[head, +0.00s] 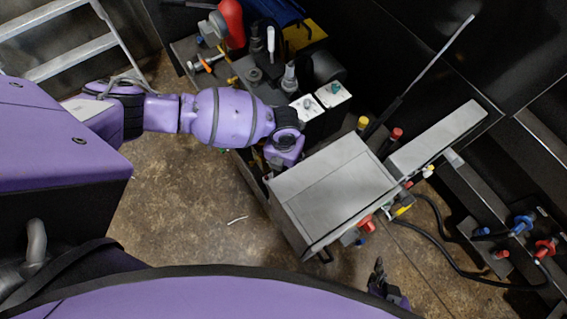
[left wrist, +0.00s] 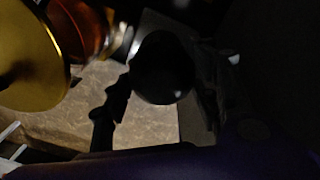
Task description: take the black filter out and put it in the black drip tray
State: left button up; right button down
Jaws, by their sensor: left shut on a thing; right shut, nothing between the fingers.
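My left arm reaches in from the left in the head view, and its gripper is hidden there beside the grey metal box. In the dark left wrist view, my left gripper (left wrist: 122,88) shows as a black finger shape against a round black thing (left wrist: 162,68), which looks like the black filter. It is shut on it, though the contact is mostly in shadow. My right gripper (head: 378,272) is near the bottom of the head view, below the box, shut and empty. I cannot make out the black drip tray in either view.
The grey metal box (head: 335,190) stands close to my left wrist. A yellow disc (left wrist: 25,50) and an orange-red part (left wrist: 80,28) are close by in the left wrist view. Black hoses (head: 450,240) run at the right. The brown floor (head: 190,210) is mostly clear.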

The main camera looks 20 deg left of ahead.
pick_arm(q)
jog(key=o, duration=0.4)
jog(key=shift+d, duration=0.15)
jog(key=c, duration=0.6)
jog(key=shift+c, duration=0.2)
jog(key=n+p, duration=0.1)
jog(key=n, duration=0.3)
jog(key=shift+d+r, duration=0.15)
jog(key=shift+s+n+p, duration=0.1)
jog(key=shift+n+p, duration=0.2)
jog(key=shift+n, duration=0.2)
pick_arm(e)
jog(key=w+r, duration=0.2)
jog(key=shift+r, duration=0.4)
jog(key=shift+s+f, duration=0.15)
pick_arm(q)
jog(key=shift+n, duration=0.7)
jog(key=shift+s+d+n+p, duration=0.1)
jog(key=shift+n+p, duration=0.6)
jog(key=shift+n, duration=1.2)
pick_arm(e)
jog(key=shift+w+r+t, duration=0.25)
jog(key=shift+w+r, duration=0.25)
jog(key=shift+r, duration=0.2)
jog(key=shift+w+r+t, duration=0.25)
jog(key=shift+w+r, duration=0.25)
jog(key=shift+r, duration=0.2)
